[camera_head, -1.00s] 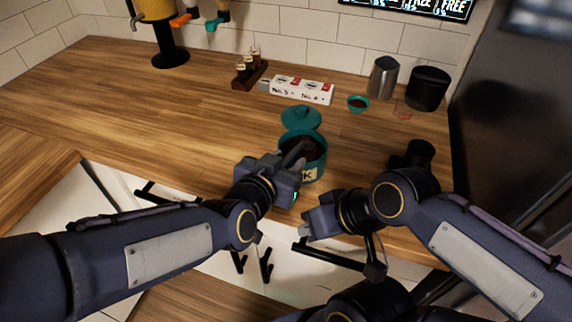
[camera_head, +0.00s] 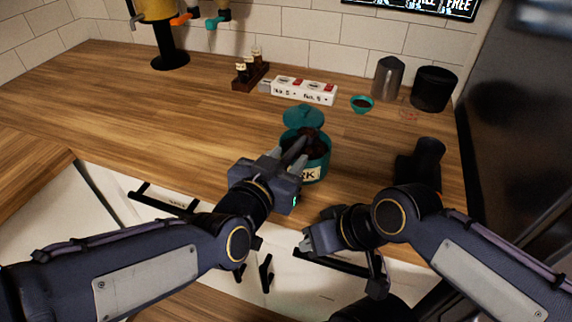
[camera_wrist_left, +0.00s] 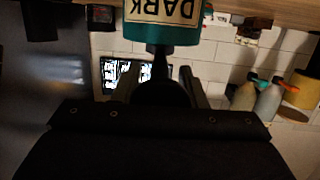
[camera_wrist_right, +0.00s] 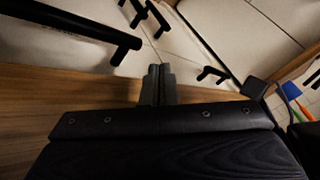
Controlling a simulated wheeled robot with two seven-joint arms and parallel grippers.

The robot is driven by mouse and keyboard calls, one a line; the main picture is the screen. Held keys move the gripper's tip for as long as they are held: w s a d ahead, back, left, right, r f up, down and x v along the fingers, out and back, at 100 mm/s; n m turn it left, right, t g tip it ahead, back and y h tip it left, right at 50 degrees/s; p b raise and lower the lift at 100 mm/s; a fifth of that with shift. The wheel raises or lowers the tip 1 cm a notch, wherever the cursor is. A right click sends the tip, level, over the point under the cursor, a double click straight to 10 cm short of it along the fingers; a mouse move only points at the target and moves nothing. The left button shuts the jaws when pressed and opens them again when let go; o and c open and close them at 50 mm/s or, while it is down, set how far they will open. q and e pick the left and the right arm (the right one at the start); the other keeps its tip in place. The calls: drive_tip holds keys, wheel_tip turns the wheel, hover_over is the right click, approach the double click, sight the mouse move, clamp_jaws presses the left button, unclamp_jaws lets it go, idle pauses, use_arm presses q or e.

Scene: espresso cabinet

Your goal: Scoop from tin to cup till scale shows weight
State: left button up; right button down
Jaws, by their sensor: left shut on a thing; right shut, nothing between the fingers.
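A teal tin (camera_head: 318,160) with a pale label stands near the counter's front edge. The label reads DARK in the left wrist view, where the tin (camera_wrist_left: 160,33) is upside down. A teal lid (camera_head: 303,115) shows just behind its mouth. My left gripper (camera_head: 297,152) is at the tin's near left rim, shut on a dark scoop handle (camera_wrist_left: 170,92). A dark brown mass shows at the tin's mouth; the scoop's bowl cannot be told apart from it. A small teal cup (camera_head: 362,107) with dark contents stands farther back. My right gripper (camera_head: 307,242) is shut and empty before the counter front.
A white box with red marks (camera_head: 303,92) and a rack of small bottles (camera_head: 250,75) stand behind. A steel pitcher (camera_head: 388,78) and black container (camera_head: 433,90) are back right. Faint red marks show near the cup; no readable weight.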

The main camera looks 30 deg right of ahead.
use_arm(q)
drive_tip(key=shift+s+a+r+h+b, duration=0.15)
drive_tip(key=shift+h+b, duration=0.35)
drive_tip(key=shift+b, duration=0.75)
drive_tip(key=shift+s+a+r+t+p, duration=0.1)
drive_tip(key=shift+r+t+p, duration=0.2)
drive_tip(key=shift+r, duration=0.6)
drive_tip(key=shift+a+r+t+p, duration=0.1)
drive_tip(key=shift+r+p, duration=0.3)
drive_tip(key=shift+r, duration=0.45)
